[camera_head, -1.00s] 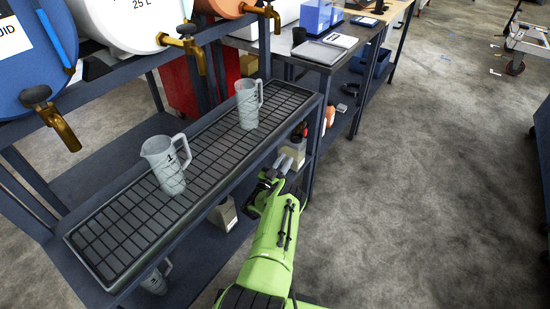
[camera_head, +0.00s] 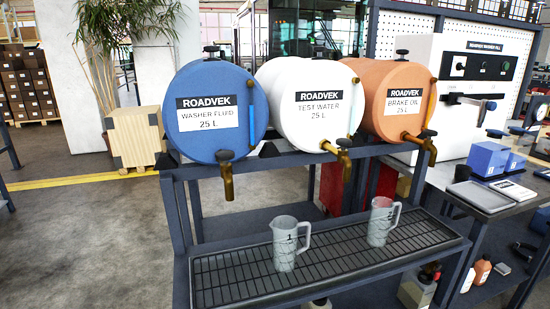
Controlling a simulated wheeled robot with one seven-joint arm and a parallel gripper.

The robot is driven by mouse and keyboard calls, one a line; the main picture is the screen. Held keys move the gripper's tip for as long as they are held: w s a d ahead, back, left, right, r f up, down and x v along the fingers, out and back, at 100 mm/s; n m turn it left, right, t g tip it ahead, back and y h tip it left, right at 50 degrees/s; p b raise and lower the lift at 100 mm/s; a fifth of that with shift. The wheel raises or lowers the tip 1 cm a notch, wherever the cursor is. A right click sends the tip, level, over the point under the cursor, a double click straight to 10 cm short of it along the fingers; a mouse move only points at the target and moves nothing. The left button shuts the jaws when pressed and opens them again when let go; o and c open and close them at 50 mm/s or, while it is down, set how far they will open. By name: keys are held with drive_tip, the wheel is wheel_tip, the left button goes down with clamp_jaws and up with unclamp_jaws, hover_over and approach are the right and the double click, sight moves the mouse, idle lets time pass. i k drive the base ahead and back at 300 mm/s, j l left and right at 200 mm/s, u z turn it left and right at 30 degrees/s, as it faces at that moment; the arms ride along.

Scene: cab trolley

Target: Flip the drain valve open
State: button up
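No part is labelled as the drain valve. A white cabinet (camera_head: 428,72) marked as a washer fill stands at the back right. A metal fitting (camera_head: 454,98) with a dark blue, lever-like part (camera_head: 487,110) sticks out from its front; its setting is not clear. Three drums also carry brass taps: the blue washer fluid drum (camera_head: 198,83), the white test water drum (camera_head: 292,82) and the orange brake oil drum (camera_head: 380,78). Their taps are the left tap (camera_head: 227,178), middle tap (camera_head: 345,158) and right tap (camera_head: 430,150). My gripper is out of view.
Two clear measuring jugs, a left jug (camera_head: 286,248) and a right jug (camera_head: 379,222), stand upright on the black drip grate (camera_head: 235,285) below the drums. Blue boxes (camera_head: 489,157) and trays (camera_head: 480,197) lie on the bench at right. Open floor (camera_head: 75,240) lies at left.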

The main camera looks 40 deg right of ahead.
sight(435, 277)
drive_tip(key=k, duration=1.05)
